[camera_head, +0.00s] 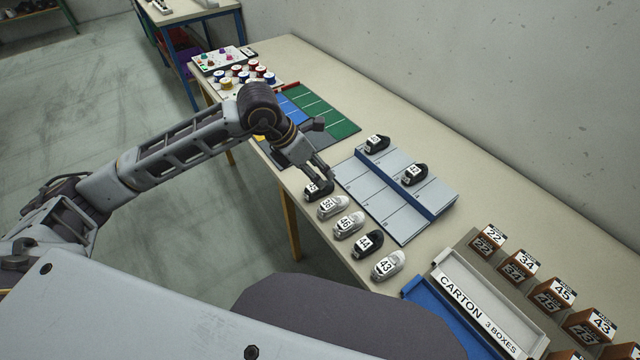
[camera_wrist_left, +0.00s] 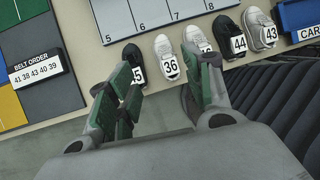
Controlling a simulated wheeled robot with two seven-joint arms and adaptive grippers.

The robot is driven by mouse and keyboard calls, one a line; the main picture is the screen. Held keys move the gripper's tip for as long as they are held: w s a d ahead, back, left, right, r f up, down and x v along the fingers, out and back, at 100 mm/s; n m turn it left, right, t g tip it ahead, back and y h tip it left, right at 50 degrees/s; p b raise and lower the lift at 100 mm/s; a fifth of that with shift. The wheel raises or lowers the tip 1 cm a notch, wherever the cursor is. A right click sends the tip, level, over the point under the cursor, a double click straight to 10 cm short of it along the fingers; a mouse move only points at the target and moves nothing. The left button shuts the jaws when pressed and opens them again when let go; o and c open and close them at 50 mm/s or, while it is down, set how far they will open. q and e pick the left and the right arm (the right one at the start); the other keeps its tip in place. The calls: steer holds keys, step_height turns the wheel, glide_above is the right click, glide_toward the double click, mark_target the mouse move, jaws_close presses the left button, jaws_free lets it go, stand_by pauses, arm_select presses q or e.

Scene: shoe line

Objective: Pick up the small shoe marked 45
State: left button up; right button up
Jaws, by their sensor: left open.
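A row of small shoes stands on the table's near edge. The black shoe (camera_head: 316,191) at its far end ends in 5 on its tag; the first digit is hard to read. It also shows in the left wrist view (camera_wrist_left: 132,56), its tag partly behind a finger. My left gripper (camera_head: 322,176) is open and close by this shoe in the head view. In the left wrist view my gripper's fingers (camera_wrist_left: 163,90) are apart with nothing between the tips; the white shoe marked 36 (camera_wrist_left: 166,52) appears beyond the gap. My right gripper is not in view.
Shoes marked 36 (camera_head: 333,207), 46 (camera_head: 348,225), 44 (camera_head: 367,244) and 43 (camera_head: 387,264) continue the row. A grey-blue numbered rack (camera_head: 388,212) lies behind, with two black shoes. A carton tray (camera_head: 450,284) and orange numbered boxes (camera_head: 561,292) stand right.

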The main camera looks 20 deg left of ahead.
mark_target(311, 193)
arm_select(q)
steer(key=shift+y, duration=0.9)
steer(key=w+a, duration=0.1)
steer(key=a+b, duration=0.1)
steer(key=w+a+f, duration=0.1)
steer(key=shift+w+a+f+b, duration=0.1)
steer(key=shift+w+a+b, duration=0.2)
steer(key=shift+a+b, duration=0.1)
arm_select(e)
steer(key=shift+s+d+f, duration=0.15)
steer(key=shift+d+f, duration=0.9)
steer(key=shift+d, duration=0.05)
arm_select(q)
steer(key=shift+d, duration=0.1)
steer(key=shift+x, duration=4.3)
steer(key=shift+w, duration=0.15)
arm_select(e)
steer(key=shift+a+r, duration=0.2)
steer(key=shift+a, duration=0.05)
